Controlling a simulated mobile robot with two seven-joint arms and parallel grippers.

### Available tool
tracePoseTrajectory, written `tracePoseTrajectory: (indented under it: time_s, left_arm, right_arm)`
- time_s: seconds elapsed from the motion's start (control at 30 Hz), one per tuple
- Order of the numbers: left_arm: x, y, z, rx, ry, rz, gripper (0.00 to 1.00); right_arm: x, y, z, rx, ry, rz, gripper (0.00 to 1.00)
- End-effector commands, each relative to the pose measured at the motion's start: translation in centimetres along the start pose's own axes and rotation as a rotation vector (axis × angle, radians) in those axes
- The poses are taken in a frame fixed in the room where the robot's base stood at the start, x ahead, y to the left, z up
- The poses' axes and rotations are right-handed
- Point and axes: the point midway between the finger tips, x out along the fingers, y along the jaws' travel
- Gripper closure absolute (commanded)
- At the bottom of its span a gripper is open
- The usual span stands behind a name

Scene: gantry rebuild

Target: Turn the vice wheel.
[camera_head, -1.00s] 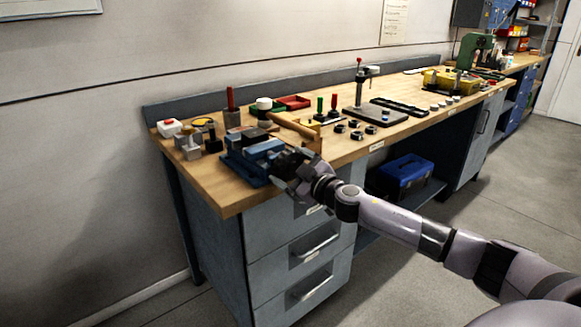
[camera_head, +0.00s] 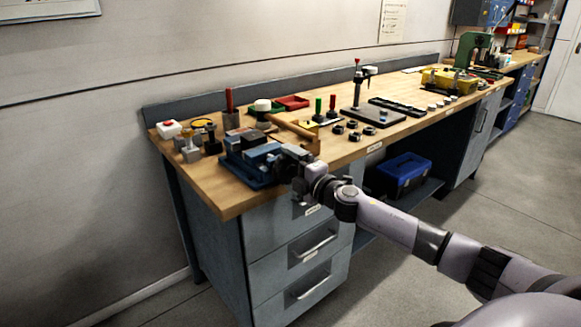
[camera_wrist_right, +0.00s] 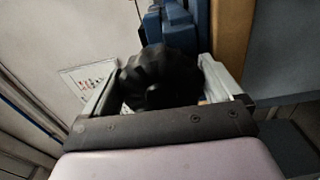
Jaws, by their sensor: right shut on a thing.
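The blue vice (camera_head: 252,160) sits at the near left corner of the wooden bench. Its black wheel (camera_wrist_right: 162,74) shows in the right wrist view as a dark lobed knob in front of the blue vice body (camera_wrist_right: 180,22). My right gripper (camera_head: 285,162) is at the front of the vice, and in the wrist view its two fingers (camera_wrist_right: 160,82) lie on either side of the wheel, shut on it. My left gripper is not in view.
Drawers (camera_head: 310,245) are below the bench front. A blue toolbox (camera_head: 403,173) sits on the lower shelf.

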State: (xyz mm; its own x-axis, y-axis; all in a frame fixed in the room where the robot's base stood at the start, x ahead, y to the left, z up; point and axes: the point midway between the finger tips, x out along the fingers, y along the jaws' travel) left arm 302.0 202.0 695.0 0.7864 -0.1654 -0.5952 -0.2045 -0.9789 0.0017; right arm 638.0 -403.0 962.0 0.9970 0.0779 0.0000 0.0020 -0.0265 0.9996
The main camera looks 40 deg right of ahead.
Motion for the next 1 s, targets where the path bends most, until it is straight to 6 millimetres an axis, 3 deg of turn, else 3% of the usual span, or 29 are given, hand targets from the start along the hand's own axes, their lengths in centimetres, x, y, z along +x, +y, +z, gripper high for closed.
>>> tracePoseTrajectory:
  time_s: [1.0]
  left_arm:
    - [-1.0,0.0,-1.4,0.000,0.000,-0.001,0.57]
  right_arm:
    - [0.0,0.6,-0.4,-0.969,0.003,-0.002,0.38]
